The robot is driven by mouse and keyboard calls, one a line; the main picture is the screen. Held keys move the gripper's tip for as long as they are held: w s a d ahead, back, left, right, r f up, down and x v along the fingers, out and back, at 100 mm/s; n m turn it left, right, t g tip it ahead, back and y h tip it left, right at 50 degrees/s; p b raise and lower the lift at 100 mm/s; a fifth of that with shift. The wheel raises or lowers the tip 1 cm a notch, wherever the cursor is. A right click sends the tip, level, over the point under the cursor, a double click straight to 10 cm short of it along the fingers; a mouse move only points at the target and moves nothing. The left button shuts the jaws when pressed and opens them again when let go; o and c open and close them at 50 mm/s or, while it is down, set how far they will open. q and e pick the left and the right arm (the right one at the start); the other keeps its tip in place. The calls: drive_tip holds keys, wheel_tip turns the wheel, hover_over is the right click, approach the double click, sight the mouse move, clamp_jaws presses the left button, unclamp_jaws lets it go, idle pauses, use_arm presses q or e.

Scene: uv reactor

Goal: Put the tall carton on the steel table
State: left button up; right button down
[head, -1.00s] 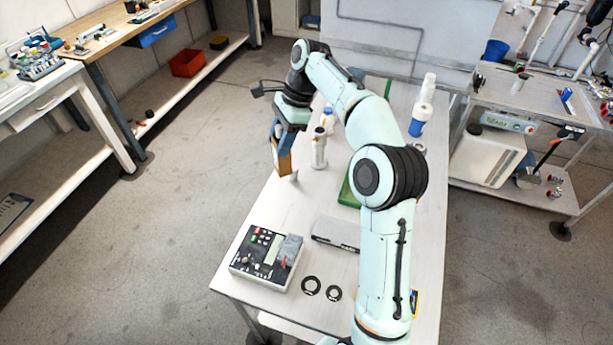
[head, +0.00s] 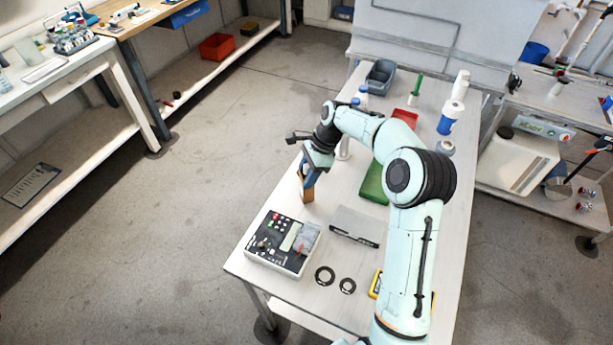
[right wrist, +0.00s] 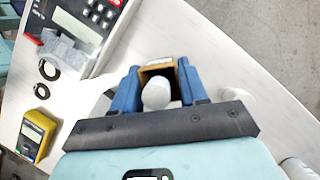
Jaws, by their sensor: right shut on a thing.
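The tall brown carton (head: 308,187) is between the fingers of my right gripper (head: 309,172), at the left edge of the white table (head: 262,215). The gripper is shut on the carton, and I cannot tell whether the carton's base touches the table. In the right wrist view, the carton (right wrist: 158,68) shows between the two blue fingers of the right gripper (right wrist: 157,88). A white rounded thing (right wrist: 156,94) partly covers it there. The grey steel table (head: 535,92) stands at the right, partly cut off. My left gripper is not in view.
A control box (head: 283,243), a grey flat case (head: 354,226), black rings (head: 325,276), a yellow meter (head: 376,284) and a green tray (head: 373,184) lie on the white table. Bottles and a grey bin (head: 380,76) stand farther back. Open floor lies left.

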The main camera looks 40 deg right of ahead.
drive_tip(key=shift+f, duration=0.2)
drive_tip(key=shift+f, duration=0.15)
drive_tip(key=c, duration=0.6)
unclamp_jaws()
use_arm(q)
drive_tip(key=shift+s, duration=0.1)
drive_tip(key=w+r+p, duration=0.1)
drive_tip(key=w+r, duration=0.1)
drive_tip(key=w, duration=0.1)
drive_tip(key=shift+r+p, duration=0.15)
drive_tip(key=shift+p, duration=0.25)
use_arm(e)
drive_tip(key=v, duration=1.2)
drive_tip(key=shift+s, duration=0.1)
